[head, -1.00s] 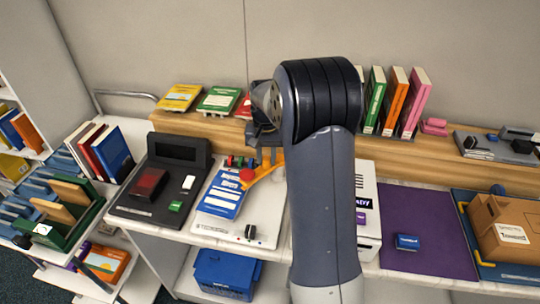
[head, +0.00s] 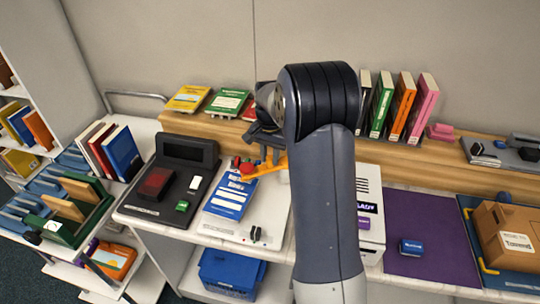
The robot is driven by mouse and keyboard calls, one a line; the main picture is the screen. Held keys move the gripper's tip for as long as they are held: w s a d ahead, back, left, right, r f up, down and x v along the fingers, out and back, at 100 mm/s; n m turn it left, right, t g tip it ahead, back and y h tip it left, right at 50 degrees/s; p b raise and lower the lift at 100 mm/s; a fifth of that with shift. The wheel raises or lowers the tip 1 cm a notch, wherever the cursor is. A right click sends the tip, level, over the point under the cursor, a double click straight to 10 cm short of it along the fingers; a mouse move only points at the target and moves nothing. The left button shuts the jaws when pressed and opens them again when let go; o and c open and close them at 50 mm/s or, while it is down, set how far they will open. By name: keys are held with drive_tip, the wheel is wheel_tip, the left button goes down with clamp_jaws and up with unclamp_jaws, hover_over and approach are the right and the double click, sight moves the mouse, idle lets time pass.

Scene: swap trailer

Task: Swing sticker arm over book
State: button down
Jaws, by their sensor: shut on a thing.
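A blue book (head: 227,201) with white label panels lies on a white board (head: 268,222) on the counter. An orange sticker arm (head: 271,167) with a red round end (head: 248,168) reaches left, its red end over the book's upper right part. I cannot tell whether the red end touches the book. My gripper (head: 267,153) is shut on the orange arm, near its middle. The arm's right end is hidden behind my arm link.
A black console (head: 185,150) stands left of the board, and a white printer-like box (head: 371,210) right of it. Several books stand on the wooden ledge (head: 440,165) behind. A purple mat (head: 430,262) holds a small blue block (head: 411,247). A blue bin (head: 230,272) sits below.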

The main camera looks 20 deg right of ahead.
sight(270, 157)
drive_tip(key=c, duration=1.2)
unclamp_jaws()
drive_tip(key=shift+r, duration=0.1)
wheel_tip(270, 157, up, 11)
drive_tip(key=shift+f+b, duration=0.2)
drive_tip(key=shift+b, duration=0.1)
wheel_tip(270, 157, down, 11)
drive_tip(key=shift+f+p, duration=0.1)
drive_tip(key=shift+p, duration=0.2)
drive_tip(key=shift+s+n, duration=0.1)
drive_tip(key=shift+n, duration=0.2)
